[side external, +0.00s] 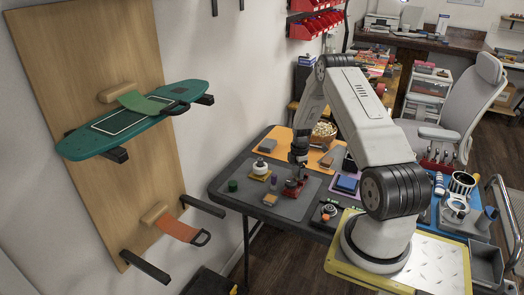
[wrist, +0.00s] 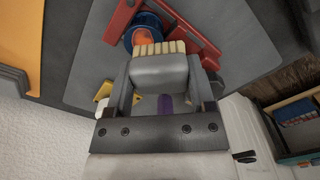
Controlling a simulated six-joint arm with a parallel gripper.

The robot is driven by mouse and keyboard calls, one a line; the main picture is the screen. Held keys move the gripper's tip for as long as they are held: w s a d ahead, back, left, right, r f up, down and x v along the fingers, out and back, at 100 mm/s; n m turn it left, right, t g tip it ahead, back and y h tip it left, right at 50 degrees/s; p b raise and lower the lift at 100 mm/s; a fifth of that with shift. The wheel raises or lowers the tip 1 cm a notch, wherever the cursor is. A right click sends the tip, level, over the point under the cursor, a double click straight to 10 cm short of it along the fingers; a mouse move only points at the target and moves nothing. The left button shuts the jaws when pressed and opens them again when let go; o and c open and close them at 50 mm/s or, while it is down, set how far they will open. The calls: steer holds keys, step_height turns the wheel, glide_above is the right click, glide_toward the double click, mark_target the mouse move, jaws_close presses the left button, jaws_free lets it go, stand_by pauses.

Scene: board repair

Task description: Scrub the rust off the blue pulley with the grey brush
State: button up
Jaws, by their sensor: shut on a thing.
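My gripper (wrist: 160,88) is shut on the grey brush (wrist: 160,72), whose pale bristles (wrist: 162,47) point toward the red holder (wrist: 190,33). The blue pulley (wrist: 146,20) sits in this holder, with an orange rust patch (wrist: 142,38) on it. The bristle tips are at the pulley's near edge in the wrist view; I cannot tell whether they touch it. In the side view my gripper (side external: 297,163) points down just above the red holder (side external: 293,187) on the grey mat. The brush and pulley are too small to make out clearly there.
On the grey mat (side external: 290,208) stand a green cylinder (side external: 233,185), a yellow block with a white top (side external: 260,169) and a small purple piece (side external: 273,180). A blue block (side external: 346,184) lies to the right. A dark device (side external: 328,213) stands near the front edge.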

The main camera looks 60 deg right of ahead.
steer(key=shift+d+f, duration=0.1)
steer(key=shift+d, duration=0.45)
steer(key=shift+c, duration=0.6)
steer(key=shift+d, duration=1.5)
steer(key=shift+a, duration=2.1)
steer(key=shift+r, duration=4.1)
